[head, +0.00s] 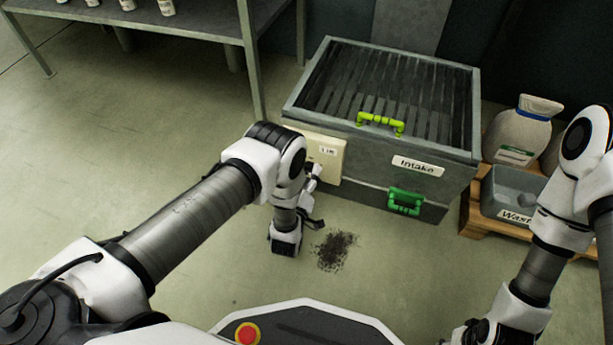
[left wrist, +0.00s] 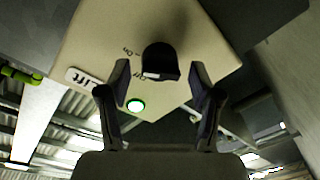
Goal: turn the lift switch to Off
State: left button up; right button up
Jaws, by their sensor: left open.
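The lift switch is a dark knob (left wrist: 160,60) on a beige panel (left wrist: 195,38) marked "Lift", with "On" and "Off" printed beside the knob. A white mark shows on the knob's lower edge, on the side of "Off"; I cannot tell its exact setting. In the head view the beige box (head: 327,155) is partly hidden by my left arm.
The box is on the side of a grey intake bin (head: 375,165) with a barred top, a lime handle (head: 380,123) and a green handle (head: 405,201). A waste bin (head: 512,195) and a sack (head: 520,135) are at right. Dark debris (head: 336,250) lies on the floor.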

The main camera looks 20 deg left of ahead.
pick_arm(q)
jog(key=c, duration=1.1)
jog(key=shift+r+n+p, duration=0.2)
jog(key=shift+n+p, duration=0.6)
jog(key=shift+p, duration=0.15)
jog(key=n+p, duration=0.2)
jog(key=n, duration=0.1)
jog(key=shift+p, duration=0.4)
jog(key=n+p, duration=0.2)
jog(key=n, duration=0.1)
jog(key=shift+n+g+h, duration=0.3)
jog(key=shift+g, duration=0.1)
jog(key=shift+w+a+f+n+p, duration=0.1)
jog(key=shift+n+p, duration=0.3)
jog(key=shift+n, duration=0.35)
jog(key=shift+f+n+p, duration=0.1)
jog(key=shift+n+p, duration=0.25)
jog(key=shift+n, duration=0.4)
